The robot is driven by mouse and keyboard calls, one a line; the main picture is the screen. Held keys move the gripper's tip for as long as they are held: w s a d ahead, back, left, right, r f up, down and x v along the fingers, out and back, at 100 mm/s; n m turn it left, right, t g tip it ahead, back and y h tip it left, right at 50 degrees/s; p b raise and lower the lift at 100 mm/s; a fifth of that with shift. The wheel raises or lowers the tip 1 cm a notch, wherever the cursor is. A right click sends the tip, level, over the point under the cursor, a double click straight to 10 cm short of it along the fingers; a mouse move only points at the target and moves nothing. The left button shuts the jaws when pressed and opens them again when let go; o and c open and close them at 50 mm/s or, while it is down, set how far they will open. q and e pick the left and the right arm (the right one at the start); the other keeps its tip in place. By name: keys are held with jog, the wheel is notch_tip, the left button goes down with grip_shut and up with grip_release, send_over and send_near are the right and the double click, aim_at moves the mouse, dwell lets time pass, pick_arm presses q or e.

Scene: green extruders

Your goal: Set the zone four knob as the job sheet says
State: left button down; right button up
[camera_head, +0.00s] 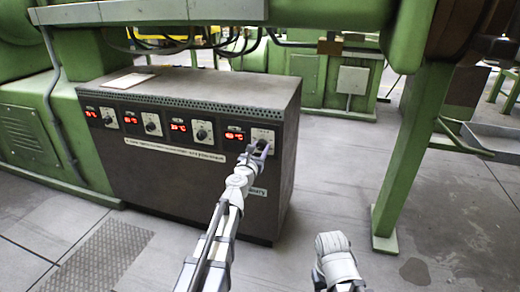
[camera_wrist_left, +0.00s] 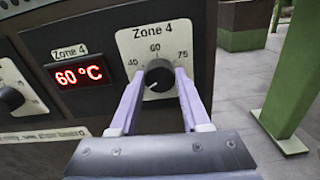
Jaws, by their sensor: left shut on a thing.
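The zone four knob (camera_wrist_left: 158,75) is black and round on a pale plate marked 40, 60 and 75. My left gripper (camera_wrist_left: 158,92) is shut on it, one finger on each side. The red zone four display (camera_wrist_left: 80,75) reads 60 °C. Which way the knob's pointer faces is hard to tell. In the head view my left gripper (camera_head: 258,149) reaches the rightmost knob of the dark cabinet (camera_head: 190,185) and mostly covers it. A white sheet (camera_head: 128,80) lies on the cabinet top; its writing is too small to read. My right gripper does not show, only part of my right arm.
Three other knobs sit to the left, such as the neighbouring one (camera_head: 202,133), each with a red display. A green machine post (camera_head: 410,160) stands to the right. The floor (camera_head: 330,190) between cabinet and post is clear.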

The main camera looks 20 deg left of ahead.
pick_arm(q)
jog(key=m, duration=1)
jog(key=shift+a+m, duration=0.1)
jog(key=shift+m, duration=0.3)
dwell(0.4)
jog(key=shift+c, duration=1.9)
grip_release()
jog(key=s, duration=0.8)
